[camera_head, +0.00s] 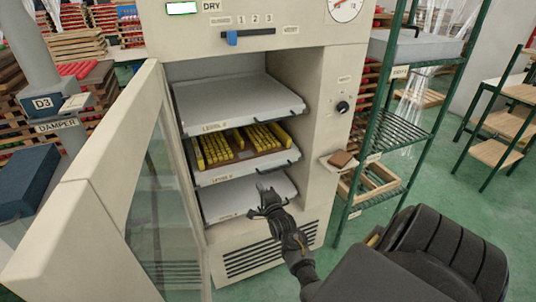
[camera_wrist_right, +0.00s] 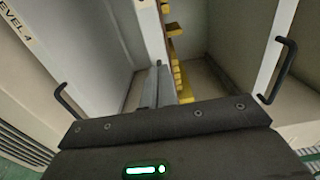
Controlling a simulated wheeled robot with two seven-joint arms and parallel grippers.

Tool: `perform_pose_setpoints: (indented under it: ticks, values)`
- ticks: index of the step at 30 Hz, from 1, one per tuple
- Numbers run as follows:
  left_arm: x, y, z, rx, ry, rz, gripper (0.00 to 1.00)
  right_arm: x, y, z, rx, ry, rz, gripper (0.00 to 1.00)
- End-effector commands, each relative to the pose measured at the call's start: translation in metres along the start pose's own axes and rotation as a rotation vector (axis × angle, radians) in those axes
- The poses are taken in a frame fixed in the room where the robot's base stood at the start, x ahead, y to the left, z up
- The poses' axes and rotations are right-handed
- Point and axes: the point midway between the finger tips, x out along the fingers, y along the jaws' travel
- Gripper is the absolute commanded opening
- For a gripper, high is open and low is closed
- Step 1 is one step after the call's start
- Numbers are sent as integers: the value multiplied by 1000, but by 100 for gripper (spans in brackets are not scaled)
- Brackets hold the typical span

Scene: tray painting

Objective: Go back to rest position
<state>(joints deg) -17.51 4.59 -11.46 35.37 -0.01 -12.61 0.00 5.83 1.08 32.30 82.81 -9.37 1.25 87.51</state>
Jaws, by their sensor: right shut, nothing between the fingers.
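My right gripper (camera_head: 268,200) is shut and empty. It is in front of the open drying cabinet, near the front of the lowest shelf tray (camera_head: 222,205). In the right wrist view the shut fingers (camera_wrist_right: 160,88) point into the cabinet, with nothing between them. The middle tray (camera_head: 225,177) holds a brown board with rows of yellow pieces (camera_head: 212,149). The upper tray (camera_head: 235,105) is bare. My left gripper is not in view.
The cabinet door (camera_head: 120,190) stands open at the left. A green wire rack (camera_head: 405,120) stands close on the right, with a wooden frame on its lower shelf. Pallets of stacked goods (camera_head: 75,45) are behind on the left. Green floor (camera_head: 420,185) shows to the right.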

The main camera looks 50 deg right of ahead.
Motion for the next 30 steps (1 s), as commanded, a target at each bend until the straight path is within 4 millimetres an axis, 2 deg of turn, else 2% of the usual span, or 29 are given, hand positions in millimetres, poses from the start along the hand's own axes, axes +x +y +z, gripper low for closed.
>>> perform_pose_setpoints:
  ticks: [3,9,23,26,28,29,30]
  values:
    - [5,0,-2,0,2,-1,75,-22,2,0,0,0,0,0]
    - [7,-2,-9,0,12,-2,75,-41,1,0,1,-1,0,0]
    - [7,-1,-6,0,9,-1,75,-44,1,0,-5,-1,1,0]
    - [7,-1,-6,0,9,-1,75,-44,2,0,-71,-1,4,0]
    - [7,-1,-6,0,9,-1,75,-45,6,-1,-181,2,21,0]
    - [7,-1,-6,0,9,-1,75,-45,15,-1,-244,1,44,0]
    - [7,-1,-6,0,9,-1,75,-47,34,4,-340,-14,88,0]
